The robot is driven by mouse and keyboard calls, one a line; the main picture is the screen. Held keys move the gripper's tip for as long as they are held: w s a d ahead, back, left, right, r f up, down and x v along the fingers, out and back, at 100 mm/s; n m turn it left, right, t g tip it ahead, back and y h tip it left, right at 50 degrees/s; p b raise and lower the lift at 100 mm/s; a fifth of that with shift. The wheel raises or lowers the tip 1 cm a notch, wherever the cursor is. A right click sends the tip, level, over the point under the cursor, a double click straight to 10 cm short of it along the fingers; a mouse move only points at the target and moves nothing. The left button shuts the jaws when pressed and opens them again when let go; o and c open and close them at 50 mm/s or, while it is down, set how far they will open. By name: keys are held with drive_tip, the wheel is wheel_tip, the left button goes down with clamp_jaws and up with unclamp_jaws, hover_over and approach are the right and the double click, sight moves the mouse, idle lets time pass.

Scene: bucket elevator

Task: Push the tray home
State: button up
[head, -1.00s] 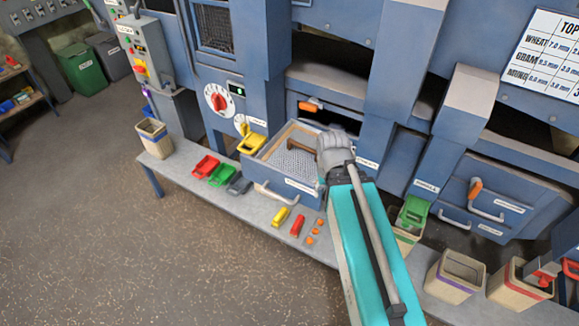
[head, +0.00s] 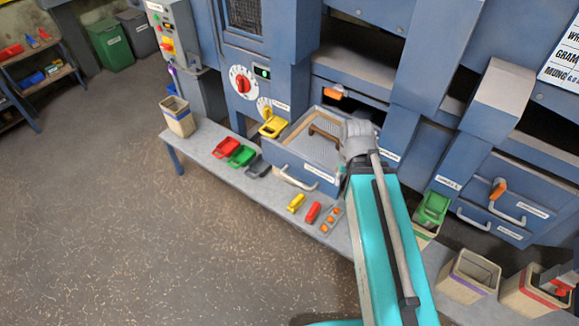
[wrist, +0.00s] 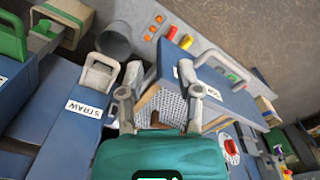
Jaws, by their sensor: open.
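The tray (head: 288,163) is a blue, wood-edged drawer with a grey mesh bed and a pale front handle. It sticks out of its slot in the blue machine, above the grey bench. A brown bar-shaped piece (head: 324,136) lies on the mesh. My gripper (head: 357,143) is over the tray's right side, and my arm hides part of that side. In the wrist view, my gripper (wrist: 160,103) has its fingers spread, with mesh visible between them and the tray's blue front (wrist: 222,92) beyond. Nothing is held. I cannot tell whether a finger touches the tray.
Red (head: 227,147), green (head: 241,156) and dark scoops lie on the bench (head: 210,160) left of the tray, with a yellow scoop (head: 273,126) behind them. Small yellow and red items lie in front. An orange-handled lever (head: 333,92) is above the slot. Bins stand right.

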drive_tip(key=shift+f+b, duration=0.35)
drive_tip(key=shift+f, duration=0.1)
drive_tip(key=shift+c, duration=0.9)
wheel_tip(320, 180, down, 3)
drive_tip(key=b, duration=0.3)
clamp_jaws()
drive_tip(key=shift+f+b, duration=0.5)
drive_tip(key=shift+a, duration=0.1)
